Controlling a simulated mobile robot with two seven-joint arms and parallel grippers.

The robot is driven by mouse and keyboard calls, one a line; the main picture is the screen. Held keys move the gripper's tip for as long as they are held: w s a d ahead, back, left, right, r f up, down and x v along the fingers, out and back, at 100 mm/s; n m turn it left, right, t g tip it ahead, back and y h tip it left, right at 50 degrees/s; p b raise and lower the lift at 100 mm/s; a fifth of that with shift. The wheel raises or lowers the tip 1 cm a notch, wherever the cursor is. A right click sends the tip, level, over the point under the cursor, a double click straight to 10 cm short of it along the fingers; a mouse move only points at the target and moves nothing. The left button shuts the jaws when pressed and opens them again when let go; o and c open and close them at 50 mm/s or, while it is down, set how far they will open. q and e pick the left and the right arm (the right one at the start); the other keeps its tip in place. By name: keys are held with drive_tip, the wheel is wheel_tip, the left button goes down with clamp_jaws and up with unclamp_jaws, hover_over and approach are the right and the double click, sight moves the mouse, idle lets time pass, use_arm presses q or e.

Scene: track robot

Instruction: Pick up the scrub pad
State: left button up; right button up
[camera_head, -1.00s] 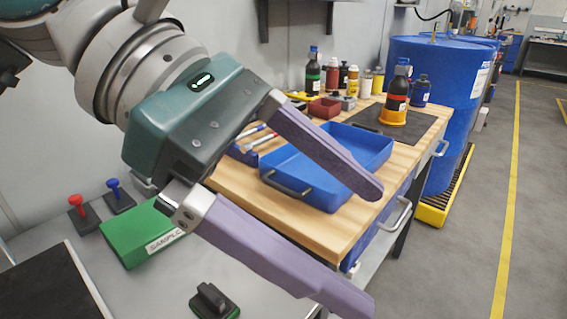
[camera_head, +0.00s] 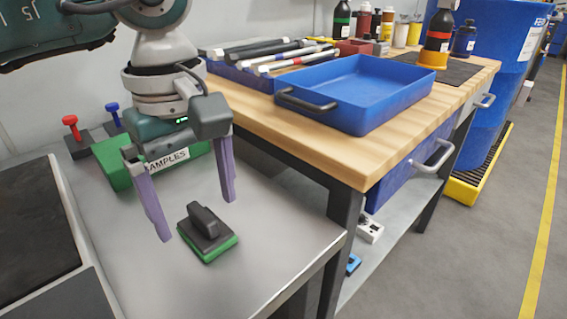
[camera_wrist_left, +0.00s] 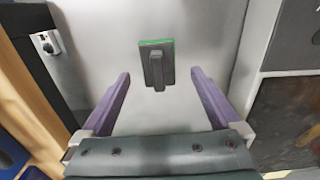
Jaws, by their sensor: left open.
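The scrub pad (camera_head: 208,233) has a dark grey top with an upright handle and a green underside. It lies flat on the grey metal bench top, near its front edge. In the left wrist view the scrub pad (camera_wrist_left: 157,64) is ahead of the fingers, roughly centred between them. My left gripper (camera_head: 197,219) has two purple fingers pointing down, spread wide and empty. In the left wrist view the left gripper (camera_wrist_left: 160,82) also shows open, with nothing between its fingers. The fingers are above and beside the pad, apart from it. My right gripper is not in view.
A green SAMPLES box (camera_head: 118,170) stands behind the gripper. A red-topped stamp (camera_head: 72,128) and a blue-topped one (camera_head: 113,117) stand near the wall. A dark panel (camera_head: 35,225) is at left. A wooden table (camera_head: 345,155) with a blue tray (camera_head: 365,95) stands at right.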

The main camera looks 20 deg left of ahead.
sight(201, 212)
use_arm(q)
wheel_tip(201, 212, down, 3)
drive_tip(key=shift+d+f, duration=0.1)
drive_tip(key=shift+d, duration=0.05)
drive_tip(key=c, duration=1.5)
